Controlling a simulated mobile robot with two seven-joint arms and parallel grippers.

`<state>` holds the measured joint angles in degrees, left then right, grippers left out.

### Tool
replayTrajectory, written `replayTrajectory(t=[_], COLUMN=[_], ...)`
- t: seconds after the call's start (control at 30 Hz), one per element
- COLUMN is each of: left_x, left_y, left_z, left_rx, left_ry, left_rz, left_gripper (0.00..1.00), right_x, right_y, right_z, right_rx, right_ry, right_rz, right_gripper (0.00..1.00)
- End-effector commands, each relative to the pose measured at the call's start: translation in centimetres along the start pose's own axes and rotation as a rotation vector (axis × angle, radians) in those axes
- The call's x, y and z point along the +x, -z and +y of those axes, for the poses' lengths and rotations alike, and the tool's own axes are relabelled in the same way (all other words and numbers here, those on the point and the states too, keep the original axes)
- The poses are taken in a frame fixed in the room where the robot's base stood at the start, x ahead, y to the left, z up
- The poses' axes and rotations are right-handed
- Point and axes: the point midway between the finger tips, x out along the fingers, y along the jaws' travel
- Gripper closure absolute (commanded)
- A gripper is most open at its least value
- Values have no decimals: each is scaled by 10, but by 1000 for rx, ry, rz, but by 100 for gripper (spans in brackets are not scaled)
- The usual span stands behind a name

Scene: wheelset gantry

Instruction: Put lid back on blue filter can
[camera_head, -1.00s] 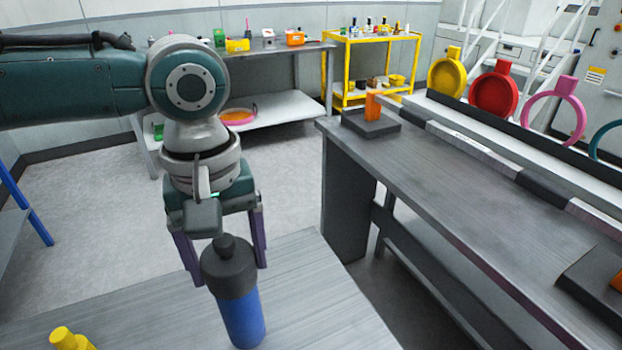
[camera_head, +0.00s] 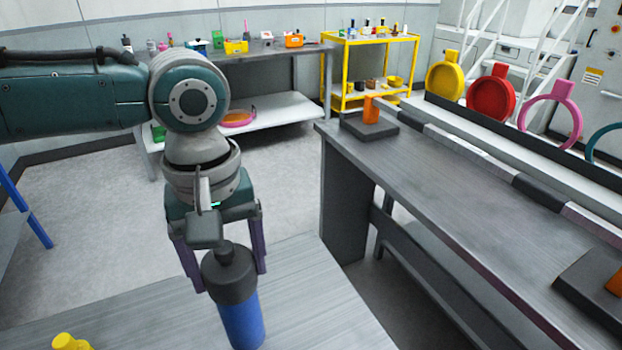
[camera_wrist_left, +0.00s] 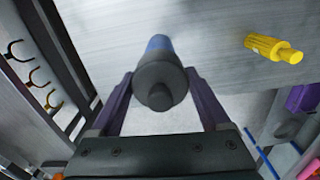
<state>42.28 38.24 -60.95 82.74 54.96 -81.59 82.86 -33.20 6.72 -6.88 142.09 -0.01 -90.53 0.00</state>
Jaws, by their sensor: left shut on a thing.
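The blue filter can (camera_head: 243,322) stands upright on the near grey table, and its lower part is cut off by the frame edge. The dark grey lid (camera_head: 230,277), with a round knob on top, is at the can's top, in line with it; I cannot tell whether it is fully seated. My left gripper (camera_head: 225,275) points down, its purple fingers shut on the lid from both sides. In the left wrist view the lid (camera_wrist_left: 160,78) lies between the fingers and the blue can (camera_wrist_left: 158,43) shows behind it. My right gripper is not in view.
A yellow ribbed object (camera_head: 70,342) lies on the near table, left of the can. A grey workbench (camera_head: 440,175) with orange-topped blocks stands to the right, past a floor gap. Coloured rings (camera_head: 493,95), a rear shelf (camera_head: 275,52) and a yellow cart (camera_head: 370,40) are farther back.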

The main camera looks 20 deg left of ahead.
Motion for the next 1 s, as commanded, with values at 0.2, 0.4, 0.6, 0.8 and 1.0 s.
replayTrajectory(t=[0.2, 0.4, 0.6, 0.8, 1.0], left_x=[0, 0, 2, 3, 3], left_y=[0, 0, 0, 0, 0], left_z=[0, 0, 0, 0, 0], left_rx=[0, 0, 0, 0, 0], left_ry=[0, 1, 0, 0, 0], left_rz=[0, 0, -1, 0, 0], left_gripper=[82, 82, 82, 82, 82], right_x=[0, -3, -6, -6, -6], right_y=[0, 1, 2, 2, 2], right_z=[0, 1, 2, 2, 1], right_rx=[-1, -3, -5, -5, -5], right_ry=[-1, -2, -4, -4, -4], right_rz=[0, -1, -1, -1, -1], right_gripper=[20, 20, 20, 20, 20])
